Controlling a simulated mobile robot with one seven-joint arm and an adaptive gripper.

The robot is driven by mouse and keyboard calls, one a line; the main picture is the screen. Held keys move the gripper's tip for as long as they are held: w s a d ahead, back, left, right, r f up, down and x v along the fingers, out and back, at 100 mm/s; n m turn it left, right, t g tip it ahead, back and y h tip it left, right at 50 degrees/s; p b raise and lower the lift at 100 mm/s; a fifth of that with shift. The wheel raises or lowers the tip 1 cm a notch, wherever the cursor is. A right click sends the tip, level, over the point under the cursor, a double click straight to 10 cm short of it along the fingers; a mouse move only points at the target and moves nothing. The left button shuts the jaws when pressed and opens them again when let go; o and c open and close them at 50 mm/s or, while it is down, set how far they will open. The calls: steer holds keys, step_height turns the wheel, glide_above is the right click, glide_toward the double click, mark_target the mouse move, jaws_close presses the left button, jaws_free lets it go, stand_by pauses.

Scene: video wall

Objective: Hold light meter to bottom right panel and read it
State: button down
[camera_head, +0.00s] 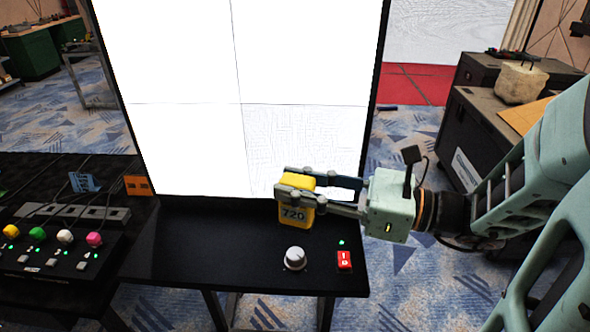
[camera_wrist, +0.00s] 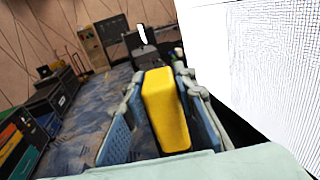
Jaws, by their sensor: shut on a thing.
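My gripper (camera_head: 297,192) is shut on a yellow light meter (camera_head: 309,187). The meter's dark display shows 720 in the head view. The meter is in front of the bottom right panel (camera_head: 330,128), low on it and above the black table. I cannot tell whether it touches the panel. In the wrist view the yellow meter (camera_wrist: 165,108) sits between the two fingers, and the panel (camera_wrist: 270,60) is to its right. The bottom right panel shows faint grey lines, while the other panels of the wall (camera_head: 170,50) look plain white.
The black table (camera_head: 190,250) carries a grey knob (camera_head: 295,258) and a red switch (camera_head: 344,261) with a green light. A box of coloured buttons (camera_head: 50,248) stands at left. Black cases (camera_head: 467,140) stand at right. Patterned carpet surrounds the table.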

steer(key=w+b, duration=0.1)
steer(key=w, duration=0.8)
steer(key=shift+b, duration=0.4)
steer(key=shift+d, duration=0.15)
stand_by(1.7)
